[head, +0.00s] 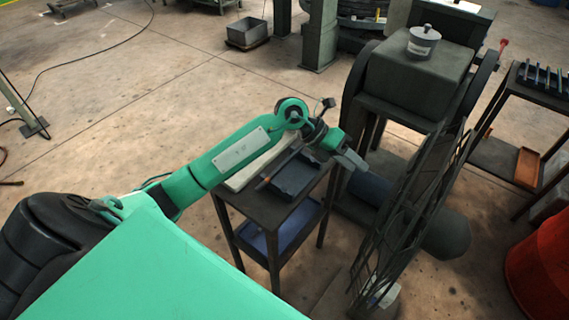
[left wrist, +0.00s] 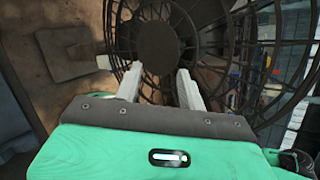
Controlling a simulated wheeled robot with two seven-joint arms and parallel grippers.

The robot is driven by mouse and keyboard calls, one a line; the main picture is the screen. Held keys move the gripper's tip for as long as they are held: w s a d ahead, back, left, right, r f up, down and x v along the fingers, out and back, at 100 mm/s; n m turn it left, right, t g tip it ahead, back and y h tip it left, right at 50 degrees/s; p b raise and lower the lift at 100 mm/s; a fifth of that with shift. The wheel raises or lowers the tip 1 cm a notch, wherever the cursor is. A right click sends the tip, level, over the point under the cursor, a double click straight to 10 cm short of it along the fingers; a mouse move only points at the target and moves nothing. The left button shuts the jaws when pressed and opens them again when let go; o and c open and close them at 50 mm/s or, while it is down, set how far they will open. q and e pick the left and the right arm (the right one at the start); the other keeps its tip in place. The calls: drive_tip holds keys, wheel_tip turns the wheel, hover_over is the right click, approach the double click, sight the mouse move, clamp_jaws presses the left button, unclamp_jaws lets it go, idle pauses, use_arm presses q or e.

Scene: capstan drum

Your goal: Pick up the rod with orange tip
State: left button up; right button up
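A thin rod with an orange-brown tip (head: 264,183) lies slanted at the left edge of a dark tray (head: 290,182) on a small dark cart (head: 262,207). Its upper end runs up toward my left wrist and is partly hidden there. My left gripper (head: 352,162) is to the right of the rod, over the cart's right edge, and apart from it. In the left wrist view, its two pale fingers (left wrist: 159,85) are spread with nothing between them. The rod does not show in that view. My right gripper is in neither view.
A large dark spoked wheel (left wrist: 160,35) stands in front of my left fingers; the drum machine (head: 420,75) with a grey pot (head: 423,40) is right of the cart. A rack (head: 540,85) holds several rods at far right. Floor left of the cart is clear.

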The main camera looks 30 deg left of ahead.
use_arm(q)
drive_tip(key=w+a+f+g+y, duration=0.1)
drive_tip(key=w+a+f+y, duration=0.1)
drive_tip(key=a+y, duration=0.5)
wheel_tip(320, 180, up, 2)
drive_tip(key=n+g+y, duration=0.2)
drive_tip(key=y, duration=0.2)
hover_over(284, 162)
drive_tip(key=f, duration=0.2)
drive_tip(key=f+p, duration=0.1)
drive_tip(key=f, duration=0.4)
drive_tip(key=shift+s+d+f+p, duration=0.1)
drive_tip(key=shift+s+f+p, duration=0.15)
drive_tip(key=shift+f+p, duration=0.45)
drive_tip(key=shift+f, duration=0.15)
drive_tip(key=f, duration=0.1)
drive_tip(key=f+p, duration=0.1)
drive_tip(key=f, duration=0.1)
drive_tip(key=shift+w+f, duration=0.25)
drive_tip(key=shift+f, duration=0.5)
drive_tip(key=shift+c, duration=0.2)
drive_tip(key=shift+r, duration=0.1)
clamp_jaws()
